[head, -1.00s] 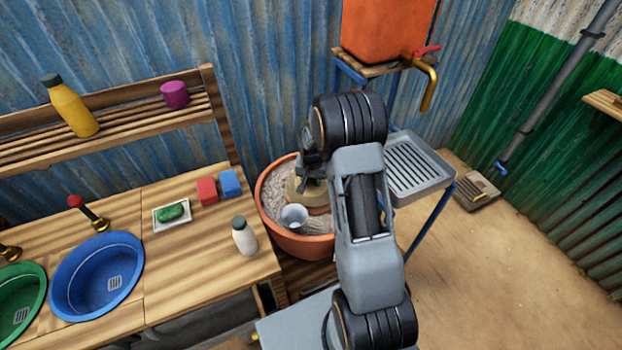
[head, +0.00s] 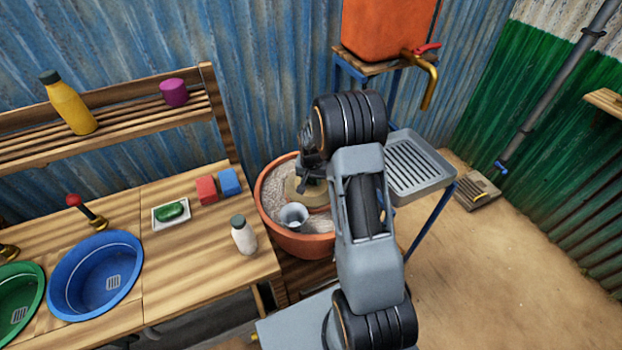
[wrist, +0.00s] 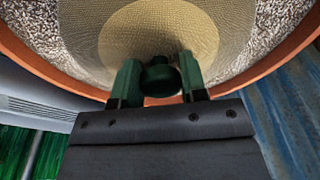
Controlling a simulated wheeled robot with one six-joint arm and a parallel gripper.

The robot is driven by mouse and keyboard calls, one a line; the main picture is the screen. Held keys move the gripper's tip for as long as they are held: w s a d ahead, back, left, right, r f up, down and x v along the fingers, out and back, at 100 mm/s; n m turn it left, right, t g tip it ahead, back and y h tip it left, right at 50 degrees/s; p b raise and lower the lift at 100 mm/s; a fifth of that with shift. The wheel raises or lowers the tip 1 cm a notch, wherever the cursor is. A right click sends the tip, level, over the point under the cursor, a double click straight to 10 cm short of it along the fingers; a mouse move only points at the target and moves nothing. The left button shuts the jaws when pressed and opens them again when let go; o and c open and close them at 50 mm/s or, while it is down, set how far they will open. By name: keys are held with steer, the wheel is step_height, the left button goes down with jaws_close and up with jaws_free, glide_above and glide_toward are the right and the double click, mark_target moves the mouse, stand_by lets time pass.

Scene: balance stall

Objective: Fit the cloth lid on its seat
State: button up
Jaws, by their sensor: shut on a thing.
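The cloth lid (wrist: 160,25) is a round tan woven disc with a paler middle and a dark green knob (wrist: 160,78). My gripper (wrist: 160,70) has its green fingers shut on that knob. In the head view the lid (head: 296,191) shows partly over the mouth of a wide terracotta pot (head: 268,222) filled with speckled grey grit; my gripper (head: 313,180) and arm hide its right part. The pot's rim curves around the lid in the wrist view. The seat is hidden, and I cannot tell whether the lid touches it.
A wooden counter (head: 190,265) with a white bottle (head: 243,235) is left of the pot. A grey drain tray (head: 418,163) stands close on the right, below an orange tank (head: 388,30).

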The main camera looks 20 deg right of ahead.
steer(key=o, duration=1.4)
steer(key=shift+r, duration=0.3)
steer(key=shift+r+p, duration=1.05)
steer(key=shift+r, duration=0.5)
steer(key=shift+r, duration=0.25)
steer(key=shift+r+p, duration=1.75)
steer(key=shift+r, duration=1.15)
